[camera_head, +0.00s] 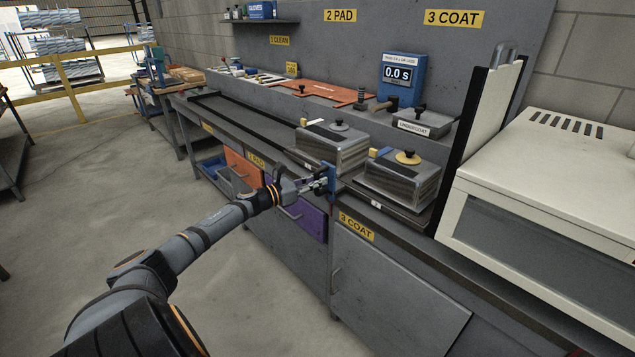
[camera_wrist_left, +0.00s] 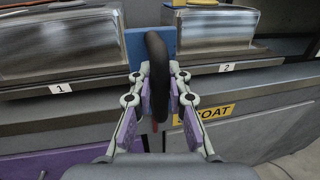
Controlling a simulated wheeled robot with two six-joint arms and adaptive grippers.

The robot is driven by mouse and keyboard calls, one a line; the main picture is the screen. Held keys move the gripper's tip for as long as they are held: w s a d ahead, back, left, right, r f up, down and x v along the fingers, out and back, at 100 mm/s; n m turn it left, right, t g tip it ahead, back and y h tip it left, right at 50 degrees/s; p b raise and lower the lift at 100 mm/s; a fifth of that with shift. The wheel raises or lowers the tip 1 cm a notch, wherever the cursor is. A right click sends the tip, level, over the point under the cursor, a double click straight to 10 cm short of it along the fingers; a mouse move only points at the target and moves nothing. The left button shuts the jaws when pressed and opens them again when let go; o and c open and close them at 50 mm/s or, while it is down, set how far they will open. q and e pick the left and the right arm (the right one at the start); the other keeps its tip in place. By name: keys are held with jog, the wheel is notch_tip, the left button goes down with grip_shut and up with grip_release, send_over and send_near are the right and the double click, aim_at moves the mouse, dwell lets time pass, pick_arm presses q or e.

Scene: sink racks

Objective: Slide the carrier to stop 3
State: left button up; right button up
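The carrier is on the bench rail, with a blue bracket (camera_head: 331,179) and a black upright handle (camera_wrist_left: 157,60) at its front. A grey metal box with a silver knob (camera_head: 332,152) stands left of the bracket, and one with a yellow knob (camera_head: 402,181) stands right. In the left wrist view, tags 1 and 2 show below the boxes. My left gripper (camera_head: 322,184) is at the bracket. In the left wrist view its purple-padded fingers (camera_wrist_left: 160,95) are closed around the handle. The 3 COAT label (camera_head: 356,227) is on the bench front, just right of the bracket. My right gripper is out of view.
The rail (camera_head: 245,128) runs clear to the left. A black upright frame (camera_head: 475,130) and a cream cabinet (camera_head: 560,150) stand at the right. A blue timer (camera_head: 403,80) reading 0.0 s stands behind. Orange (camera_head: 243,169) and purple (camera_head: 303,217) drawers are below the bench.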

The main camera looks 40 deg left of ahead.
pick_arm(q)
jog(key=o, duration=0.4)
jog(key=shift+s+a+f, duration=0.1)
notch_tip(320, 180, up, 10)
dwell(0.3)
dwell(0.5)
